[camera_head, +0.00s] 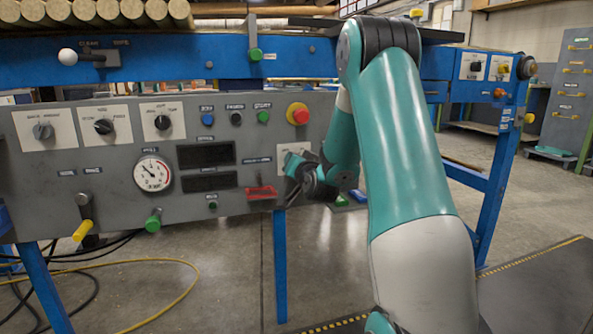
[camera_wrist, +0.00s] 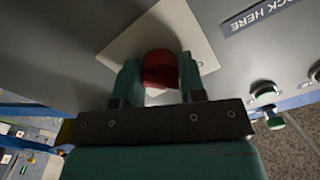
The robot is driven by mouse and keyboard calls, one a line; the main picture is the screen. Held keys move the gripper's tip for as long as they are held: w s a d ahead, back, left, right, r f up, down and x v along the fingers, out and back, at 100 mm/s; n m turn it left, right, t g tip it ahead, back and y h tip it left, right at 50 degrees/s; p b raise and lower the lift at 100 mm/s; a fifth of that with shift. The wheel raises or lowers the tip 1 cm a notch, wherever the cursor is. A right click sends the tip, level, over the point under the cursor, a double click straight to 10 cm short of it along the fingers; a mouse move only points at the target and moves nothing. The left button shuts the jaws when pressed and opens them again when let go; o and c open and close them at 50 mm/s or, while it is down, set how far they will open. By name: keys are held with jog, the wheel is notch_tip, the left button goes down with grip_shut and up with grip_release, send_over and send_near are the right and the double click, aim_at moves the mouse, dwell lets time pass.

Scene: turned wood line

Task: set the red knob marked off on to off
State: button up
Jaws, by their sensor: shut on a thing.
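In the wrist view, the red knob (camera_wrist: 160,68) sits on a pale plate (camera_wrist: 118,48) on the grey panel. My gripper (camera_wrist: 160,78) has one teal finger on each side of the knob and is shut on it. The knob's pointer and the off and on markings cannot be made out. In the head view, my gripper (camera_head: 291,170) is at the right part of the grey panel, in front of the pale plate (camera_head: 283,150). The red knob is hidden there behind my gripper.
A red-framed guard (camera_head: 262,192) and a red and yellow emergency button (camera_head: 298,113) are close to my gripper on the panel. Dark displays (camera_head: 206,154), a dial gauge (camera_head: 152,174) and black knobs (camera_head: 104,126) are to the left. A "lock here" label (camera_wrist: 262,12) shows near the plate.

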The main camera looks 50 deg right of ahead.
jog(key=shift+f+n+b, duration=0.15)
jog(key=shift+n+b, duration=0.25)
jog(key=shift+n, duration=0.2)
jog(key=o, duration=0.9)
jog(key=shift+b+v, duration=6.3)
jog(key=shift+v, duration=2.4)
jog(key=shift+d, duration=0.1)
